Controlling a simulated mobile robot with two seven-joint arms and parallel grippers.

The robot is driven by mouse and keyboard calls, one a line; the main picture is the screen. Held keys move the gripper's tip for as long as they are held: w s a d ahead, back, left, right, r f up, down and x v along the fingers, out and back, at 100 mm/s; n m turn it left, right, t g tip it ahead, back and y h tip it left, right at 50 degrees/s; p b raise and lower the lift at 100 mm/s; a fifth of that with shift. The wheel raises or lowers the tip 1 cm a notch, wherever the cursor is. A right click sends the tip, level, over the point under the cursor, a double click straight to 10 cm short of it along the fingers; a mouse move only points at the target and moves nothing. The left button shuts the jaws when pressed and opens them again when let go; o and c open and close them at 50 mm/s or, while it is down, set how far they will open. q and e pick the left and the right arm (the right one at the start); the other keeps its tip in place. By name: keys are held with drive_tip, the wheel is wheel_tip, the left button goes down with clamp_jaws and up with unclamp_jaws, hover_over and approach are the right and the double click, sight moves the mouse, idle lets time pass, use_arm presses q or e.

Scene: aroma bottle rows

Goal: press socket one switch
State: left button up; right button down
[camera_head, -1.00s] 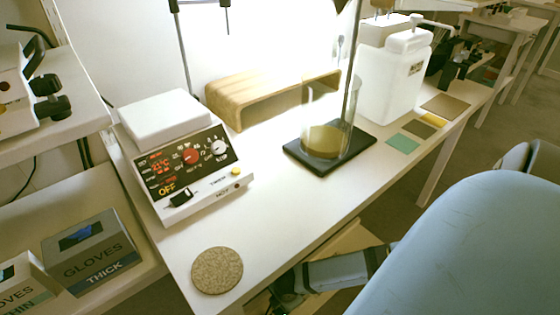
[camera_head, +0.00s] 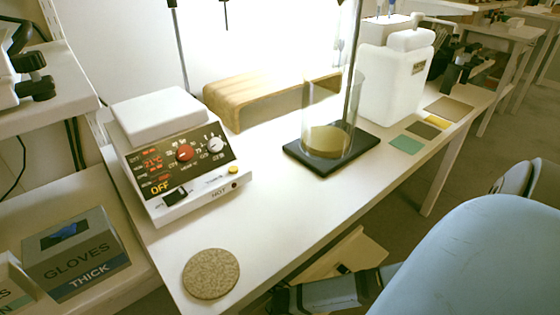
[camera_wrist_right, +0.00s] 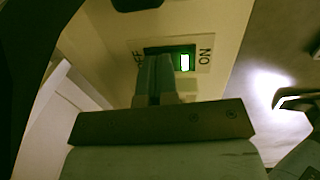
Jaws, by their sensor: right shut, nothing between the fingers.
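In the right wrist view a dark rocker switch (camera_wrist_right: 184,48) with a green lit patch sits on a pale panel (camera_wrist_right: 222,30). "ON" is printed to its right; the label at its left is partly hidden and ends in "FF". My right gripper (camera_wrist_right: 155,60) is shut and empty, its fingertips in front of the switch's left half. I cannot tell whether they touch it. In the head view my right arm's grey end (camera_head: 335,292) is low, below the table's front edge, beside a yellowish panel (camera_head: 350,250). My left gripper is not in view.
On the white table (camera_head: 270,200) stand a hotplate stirrer (camera_head: 180,160), a round cork mat (camera_head: 211,273), a glass beaker (camera_head: 330,115) on a black base (camera_head: 308,161), a wooden riser (camera_head: 255,105) and a white jug (camera_head: 395,80). A gloves box (camera_head: 75,255) is at lower left.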

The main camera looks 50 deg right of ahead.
drive_tip(key=shift+w, duration=0.15)
drive_tip(key=shift+f, duration=0.15)
drive_tip(key=shift+s, duration=0.25)
drive_tip(key=shift+s+a+p, duration=0.1)
drive_tip(key=shift+s+p, duration=0.55)
drive_tip(key=shift+p, duration=0.15)
